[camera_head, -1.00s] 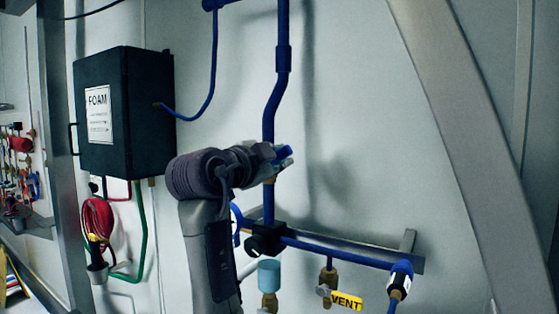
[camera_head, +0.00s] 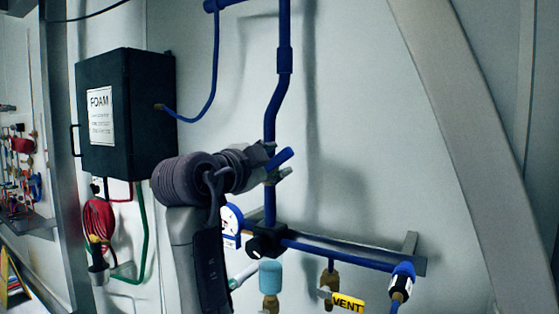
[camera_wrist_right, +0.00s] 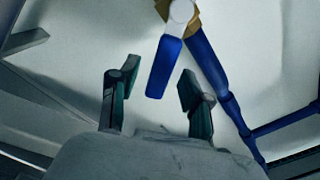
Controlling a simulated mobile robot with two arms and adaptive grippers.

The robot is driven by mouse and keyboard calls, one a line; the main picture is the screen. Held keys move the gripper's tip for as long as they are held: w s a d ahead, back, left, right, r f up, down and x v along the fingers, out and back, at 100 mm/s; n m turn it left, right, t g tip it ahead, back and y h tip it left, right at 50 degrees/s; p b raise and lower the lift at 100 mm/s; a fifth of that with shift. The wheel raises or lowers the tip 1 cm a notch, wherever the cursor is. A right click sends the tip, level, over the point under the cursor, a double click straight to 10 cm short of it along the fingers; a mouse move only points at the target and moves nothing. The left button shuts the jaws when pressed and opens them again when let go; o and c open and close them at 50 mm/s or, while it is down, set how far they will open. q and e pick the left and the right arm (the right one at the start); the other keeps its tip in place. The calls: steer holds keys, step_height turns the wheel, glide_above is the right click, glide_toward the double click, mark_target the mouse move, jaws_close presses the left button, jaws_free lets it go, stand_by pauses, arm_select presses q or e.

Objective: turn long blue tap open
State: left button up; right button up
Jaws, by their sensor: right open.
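The long blue tap handle (camera_head: 284,157) sits on the vertical blue pipe (camera_head: 277,97) and tilts up to the right in the head view. In the right wrist view the blue lever (camera_wrist_right: 163,68) hangs from a brass fitting (camera_wrist_right: 181,11), with its free end between my open fingers. My right gripper (camera_head: 275,162) is at the handle from the left, and it also shows in the right wrist view (camera_wrist_right: 155,84). A gap shows on both sides of the lever there. The gripper hides part of the valve in the head view. My left gripper is out of view.
A black FOAM box (camera_head: 126,115) hangs on the wall at left, above a red hose coil (camera_head: 98,222). Below the tap are a horizontal blue pipe (camera_head: 335,254), a round gauge (camera_head: 232,219) and a yellow VENT tag (camera_head: 348,303). A grey beam (camera_head: 470,140) slants down at right.

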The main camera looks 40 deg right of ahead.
steer(key=v, duration=0.9)
steer(key=shift+a, duration=0.4)
steer(key=shift+s, duration=0.1)
